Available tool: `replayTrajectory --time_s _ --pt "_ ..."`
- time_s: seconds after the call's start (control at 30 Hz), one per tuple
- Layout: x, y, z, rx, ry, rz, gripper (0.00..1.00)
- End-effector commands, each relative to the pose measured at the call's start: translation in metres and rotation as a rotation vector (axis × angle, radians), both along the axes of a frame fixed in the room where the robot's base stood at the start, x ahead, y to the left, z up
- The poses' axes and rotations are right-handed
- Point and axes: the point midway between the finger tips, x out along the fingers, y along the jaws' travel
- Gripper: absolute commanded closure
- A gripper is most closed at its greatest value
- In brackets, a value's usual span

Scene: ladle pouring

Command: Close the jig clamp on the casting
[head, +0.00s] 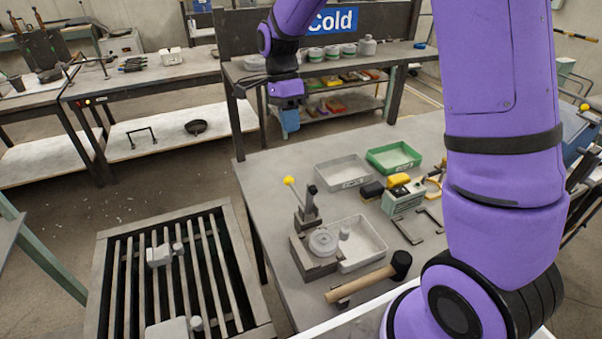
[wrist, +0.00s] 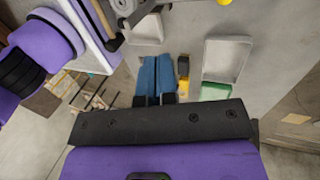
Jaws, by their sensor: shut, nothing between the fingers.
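The jig (head: 314,266) stands on the near left part of the grey workbench. A round grey casting (head: 323,241) lies on it. The clamp (head: 308,214) rises behind the casting, its lever tilted up and left to a yellow ball knob (head: 288,180). The knob also shows at the top edge of the wrist view (wrist: 224,2). My gripper (head: 291,129) hangs above and beyond the clamp, apart from it, pointing down. Its blue fingers (wrist: 157,60) are together and empty. The wrist view cuts off most of the jig.
A pale tray (head: 360,240) sits right beside the jig. A mallet (head: 370,278) lies in front. Another grey tray (head: 342,172), a green tray (head: 393,158) and a yellow-black brush (head: 397,181) are farther back. A slatted grate (head: 180,270) stands left of the bench.

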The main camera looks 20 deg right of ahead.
Motion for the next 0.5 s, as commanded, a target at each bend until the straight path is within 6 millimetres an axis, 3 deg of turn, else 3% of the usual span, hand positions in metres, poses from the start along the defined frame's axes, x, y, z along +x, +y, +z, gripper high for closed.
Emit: replayTrajectory --time_s 0.27,0.5 --pt "-0.004 0.000 -0.011 0.000 0.002 0.001 1.00" --pt "-0.018 -0.001 -0.049 0.000 0.004 0.000 1.00"
